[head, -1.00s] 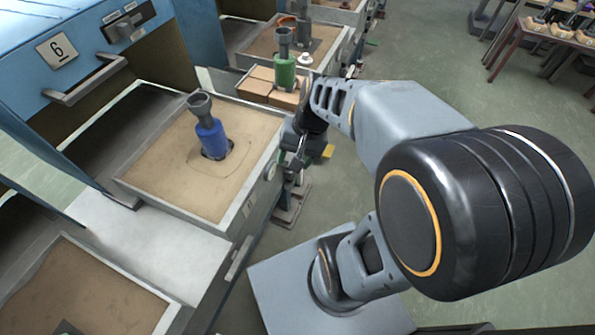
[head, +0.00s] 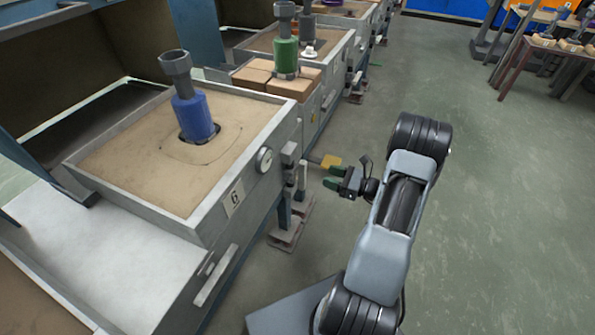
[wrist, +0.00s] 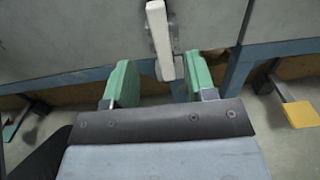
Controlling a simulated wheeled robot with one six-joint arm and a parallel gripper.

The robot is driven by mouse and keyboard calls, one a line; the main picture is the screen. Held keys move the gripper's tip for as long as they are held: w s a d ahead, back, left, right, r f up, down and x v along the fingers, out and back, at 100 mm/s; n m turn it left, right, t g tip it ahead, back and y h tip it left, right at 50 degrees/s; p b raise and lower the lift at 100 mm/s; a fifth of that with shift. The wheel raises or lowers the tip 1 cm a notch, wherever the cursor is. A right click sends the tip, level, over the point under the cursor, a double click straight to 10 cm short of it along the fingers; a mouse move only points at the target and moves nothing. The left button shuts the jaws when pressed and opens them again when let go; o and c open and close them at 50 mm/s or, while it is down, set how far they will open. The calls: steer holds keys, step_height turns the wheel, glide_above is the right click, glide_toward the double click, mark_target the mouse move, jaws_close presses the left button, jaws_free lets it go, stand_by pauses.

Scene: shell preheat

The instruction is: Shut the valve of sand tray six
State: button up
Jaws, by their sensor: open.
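Sand tray six (head: 185,215) is a grey-walled box of sand with a "6" label (head: 234,197) on its outer side. A round gauge (head: 263,160) sits beside the label. A pale valve lever (head: 302,176) hangs roughly upright at the tray's right corner. In the wrist view a pale lever (wrist: 157,30) hangs in front of a grey wall, its lower end showing between the two green fingers. My gripper (head: 333,176) is open and empty, just right of the lever in the head view. The wrist view shows its fingers (wrist: 161,72) apart; contact cannot be told.
A blue cylinder with a grey top (head: 192,105) stands in the sand. Beyond are brown blocks (head: 262,77) and a green cylinder (head: 286,50). A yellow pedal (head: 331,161) is low behind my gripper. The floor (head: 470,190) to the right is clear.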

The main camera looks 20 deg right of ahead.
mark_target(306, 168)
steer(key=b+x, duration=0.2)
steer(key=x, duration=1)
steer(key=shift+a, duration=0.2)
jaws_close()
